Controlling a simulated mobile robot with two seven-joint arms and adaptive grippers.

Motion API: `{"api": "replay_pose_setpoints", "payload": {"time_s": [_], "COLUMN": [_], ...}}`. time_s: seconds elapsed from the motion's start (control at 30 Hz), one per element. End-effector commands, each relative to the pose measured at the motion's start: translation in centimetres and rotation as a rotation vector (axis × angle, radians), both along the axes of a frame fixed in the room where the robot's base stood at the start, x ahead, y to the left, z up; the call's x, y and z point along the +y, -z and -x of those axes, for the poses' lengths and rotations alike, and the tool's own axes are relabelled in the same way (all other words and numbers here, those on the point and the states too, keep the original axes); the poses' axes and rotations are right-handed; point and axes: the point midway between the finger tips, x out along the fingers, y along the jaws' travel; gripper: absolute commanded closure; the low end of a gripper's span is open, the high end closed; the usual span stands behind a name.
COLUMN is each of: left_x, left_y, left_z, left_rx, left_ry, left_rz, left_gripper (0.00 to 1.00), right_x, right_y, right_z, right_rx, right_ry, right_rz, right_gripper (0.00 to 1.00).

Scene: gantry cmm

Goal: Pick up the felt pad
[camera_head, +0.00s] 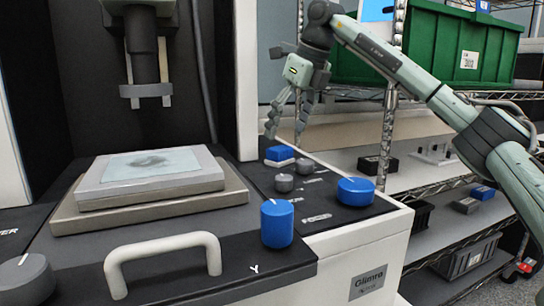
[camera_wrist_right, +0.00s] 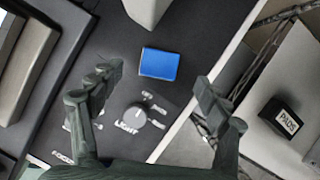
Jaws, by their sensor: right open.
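The felt pad (camera_head: 280,153) looks like a small blue rectangular block with a white layer beneath it in the head view. It lies on the black control panel, behind the grey knobs. In the right wrist view the blue pad (camera_wrist_right: 158,63) lies flat, nearly centred between the fingers and slightly beyond their tips. My right gripper (camera_head: 286,120) is open and empty, pointing down above the pad, with a gap visible between them. Its two fingers spread wide in the wrist view (camera_wrist_right: 160,78). My left gripper is in neither view.
Grey knobs (camera_head: 284,183) and blue knobs (camera_head: 356,190) stand on the panel near the pad. A machine stage (camera_head: 150,205) is at left. A wire shelf (camera_head: 450,190) with small black boxes and a green crate (camera_head: 450,48) stands at right.

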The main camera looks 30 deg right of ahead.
Motion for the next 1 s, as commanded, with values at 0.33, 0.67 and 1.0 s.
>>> {"api": "replay_pose_setpoints", "payload": {"time_s": [0.33,0.67,1.0], "left_x": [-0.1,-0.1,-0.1], "left_y": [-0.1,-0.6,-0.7], "left_z": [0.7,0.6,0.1], "left_rx": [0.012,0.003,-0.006], "left_ry": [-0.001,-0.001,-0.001], "left_rz": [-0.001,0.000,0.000], "left_gripper": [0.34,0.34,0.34], "right_x": [0.6,0.8,0.8], "right_y": [4.6,5.9,5.8], "right_z": [-1.6,-2.2,-2.2], "right_rx": [0.003,-0.001,0.000], "right_ry": [0.000,-0.001,-0.001], "right_rz": [0.000,-0.001,-0.001], "right_gripper": [0.24,0.24,0.59]}}
